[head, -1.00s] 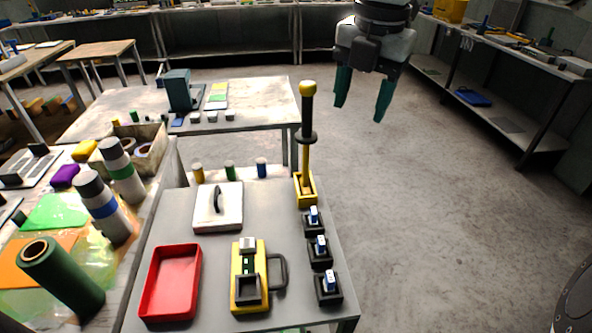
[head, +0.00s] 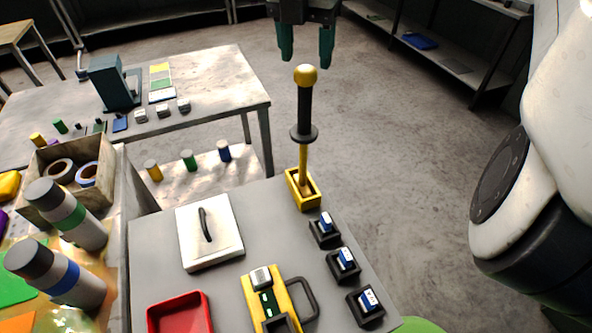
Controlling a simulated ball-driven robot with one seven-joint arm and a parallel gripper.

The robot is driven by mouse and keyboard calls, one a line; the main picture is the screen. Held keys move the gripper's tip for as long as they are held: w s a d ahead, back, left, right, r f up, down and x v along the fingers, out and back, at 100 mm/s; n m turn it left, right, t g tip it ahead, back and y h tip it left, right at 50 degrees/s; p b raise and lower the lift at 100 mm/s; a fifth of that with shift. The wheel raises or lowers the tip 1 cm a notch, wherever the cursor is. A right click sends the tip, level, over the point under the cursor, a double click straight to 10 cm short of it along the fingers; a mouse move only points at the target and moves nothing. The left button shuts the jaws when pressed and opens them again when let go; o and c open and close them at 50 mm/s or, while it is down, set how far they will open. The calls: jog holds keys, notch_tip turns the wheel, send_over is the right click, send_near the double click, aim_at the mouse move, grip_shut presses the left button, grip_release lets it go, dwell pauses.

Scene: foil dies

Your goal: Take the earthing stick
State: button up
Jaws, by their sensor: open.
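The earthing stick (head: 304,112) stands upright in a yellow holder (head: 291,190) at the back right corner of the grey table. It has a yellow ball on top, a black grip with a round black collar, and a yellow lower rod. My gripper (head: 306,52) is open, with two teal fingers pointing down. In the picture its fingertips are just above the yellow ball, one to each side, and it holds nothing. How far apart in depth the fingers and the ball are, I cannot tell.
Several black holders with blue-and-white pieces (head: 344,263) line the right edge. Another table (head: 215,95) stands behind left. Open floor (head: 400,150) lies right.

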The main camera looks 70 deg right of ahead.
aim_at(305, 90)
jog(key=f, duration=0.3)
jog(key=f+p, duration=0.1)
jog(key=f, duration=0.2)
jog(key=d+f+p, duration=0.1)
jog(key=f, duration=0.1)
jog(key=shift+w+d+f, duration=0.1)
jog(key=shift+f, duration=0.3)
grip_shut()
jog(key=shift+r, duration=0.1)
dwell(1.0)
